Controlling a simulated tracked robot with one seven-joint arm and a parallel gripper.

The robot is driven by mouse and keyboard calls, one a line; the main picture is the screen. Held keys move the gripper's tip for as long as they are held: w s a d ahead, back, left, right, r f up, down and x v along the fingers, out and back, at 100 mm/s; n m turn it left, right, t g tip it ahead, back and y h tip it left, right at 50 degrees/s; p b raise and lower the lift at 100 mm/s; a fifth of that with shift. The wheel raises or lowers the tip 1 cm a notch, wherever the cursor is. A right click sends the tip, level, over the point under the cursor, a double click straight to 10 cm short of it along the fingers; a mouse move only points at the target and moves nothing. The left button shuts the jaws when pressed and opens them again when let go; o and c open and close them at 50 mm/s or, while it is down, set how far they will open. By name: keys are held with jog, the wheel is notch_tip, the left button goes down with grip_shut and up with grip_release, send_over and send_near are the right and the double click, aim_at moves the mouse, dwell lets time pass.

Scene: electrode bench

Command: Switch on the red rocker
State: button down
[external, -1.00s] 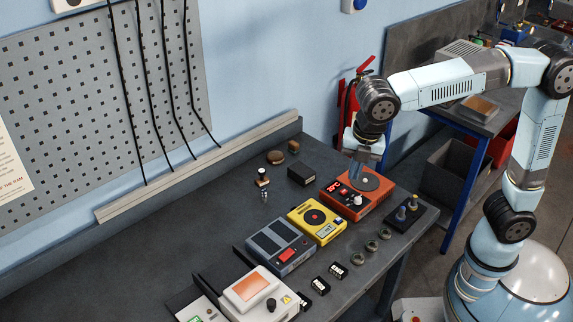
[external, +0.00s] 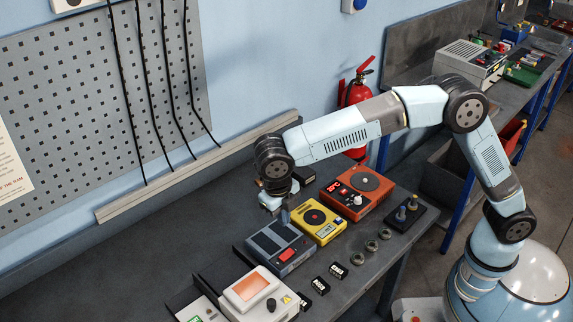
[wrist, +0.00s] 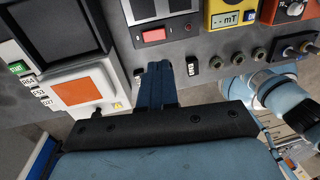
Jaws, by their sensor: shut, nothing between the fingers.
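The red rocker (external: 287,255) is set in the front right part of the top of a grey-blue box (external: 262,243). My gripper (external: 284,217) is above the back edge of the grey-blue box, fingers pointing down, apart from the rocker in the external view. In the wrist view my gripper (wrist: 158,66) has its blue fingers together and nothing between them. I cannot tell which way the rocker is tipped.
A yellow meter (external: 317,222) and an orange unit (external: 358,197) stand to the right of the box. A white device with an orange screen (external: 254,287) stands to its left. Small labelled black blocks (external: 338,271) and round sockets (external: 371,246) line the bench front. The bench (external: 150,255) is clear at left.

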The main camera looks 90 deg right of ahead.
aim_at(289, 251)
jog(key=f, duration=0.4)
jog(key=s+d+f, duration=0.1)
jog(key=f, duration=0.8)
jog(key=shift+s+d+f, duration=0.1)
jog(key=shift+s+d, duration=0.05)
jog(key=shift+d, duration=0.05)
